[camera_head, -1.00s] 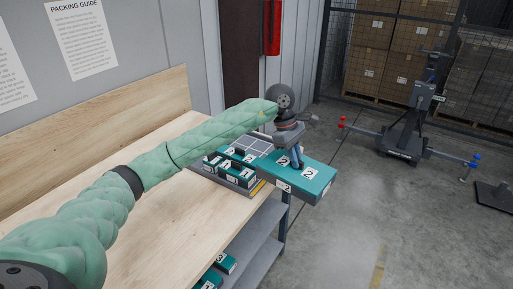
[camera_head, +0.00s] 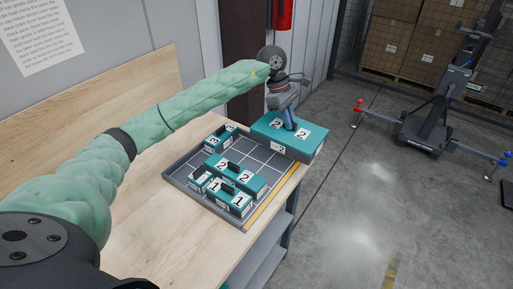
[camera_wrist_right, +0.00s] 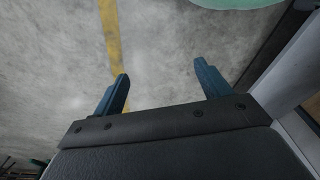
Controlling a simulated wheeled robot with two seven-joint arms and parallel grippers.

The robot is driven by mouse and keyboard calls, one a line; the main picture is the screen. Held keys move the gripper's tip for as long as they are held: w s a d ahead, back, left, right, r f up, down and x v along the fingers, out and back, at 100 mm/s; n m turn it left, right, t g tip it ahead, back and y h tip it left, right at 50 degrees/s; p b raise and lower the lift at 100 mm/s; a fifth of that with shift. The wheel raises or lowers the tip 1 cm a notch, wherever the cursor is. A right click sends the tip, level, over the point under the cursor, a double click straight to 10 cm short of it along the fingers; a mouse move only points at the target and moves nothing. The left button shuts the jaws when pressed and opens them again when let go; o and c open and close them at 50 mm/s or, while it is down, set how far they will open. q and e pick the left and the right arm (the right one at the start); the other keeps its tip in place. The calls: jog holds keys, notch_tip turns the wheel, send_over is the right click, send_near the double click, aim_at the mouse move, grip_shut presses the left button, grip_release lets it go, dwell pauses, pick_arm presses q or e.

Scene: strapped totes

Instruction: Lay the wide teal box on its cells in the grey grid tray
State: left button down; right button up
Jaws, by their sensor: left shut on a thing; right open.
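The wide teal box (camera_head: 305,142) has white labels marked 2. My left gripper (camera_head: 291,122) is shut on it from above and holds it at the far right end of the grey grid tray (camera_head: 175,176). The box covers the tray's far right corner and reaches past the bench edge; I cannot tell its exact height. The tray lies on the wooden bench and has bare cells in its middle and far part. My right gripper (camera_wrist_right: 160,88) is open and empty above the concrete floor in the right wrist view.
Several smaller teal boxes stand in the tray: a 3-marked one (camera_head: 219,139) at the far left, a 2-marked one (camera_head: 236,176) and 1-marked ones (camera_head: 229,198) near the front. A yellow strip (camera_head: 272,196) runs along the tray's right side. A wheeled stand (camera_head: 432,118) is on the floor.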

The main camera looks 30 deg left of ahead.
aim_at(272, 126)
pick_arm(q)
jog(key=a+f+p, duration=0.1)
jog(key=s+a+f+p, duration=0.1)
jog(key=a, duration=0.1)
jog(key=a+p, duration=0.1)
jog(key=a, duration=0.1)
jog(key=shift+s+a+f, duration=0.1)
jog(key=shift+s+f, duration=0.3)
jog(key=a+f+p, duration=0.1)
jog(key=s+a+f+p, duration=0.1)
jog(key=a, duration=0.1)
jog(key=s+a+f+p, duration=0.1)
jog(key=a, duration=0.1)
jog(key=shift+a+f, duration=0.2)
jog(key=shift+f, duration=0.4)
notch_tip(272, 126, down, 3)
jog(key=shift+r+p, duration=0.1)
jog(key=shift+p, duration=1.15)
jog(key=shift+f, duration=0.35)
pick_arm(e)
jog(key=s+d+f, duration=0.5)
jog(key=s+f, duration=0.6)
jog(key=f, duration=0.1)
jog(key=shift+s+f, duration=0.15)
jog(key=shift+s, duration=0.15)
jog(key=shift+d, duration=0.1)
pick_arm(q)
jog(key=shift+f, duration=0.1)
pick_arm(e)
jog(key=shift+w, duration=0.2)
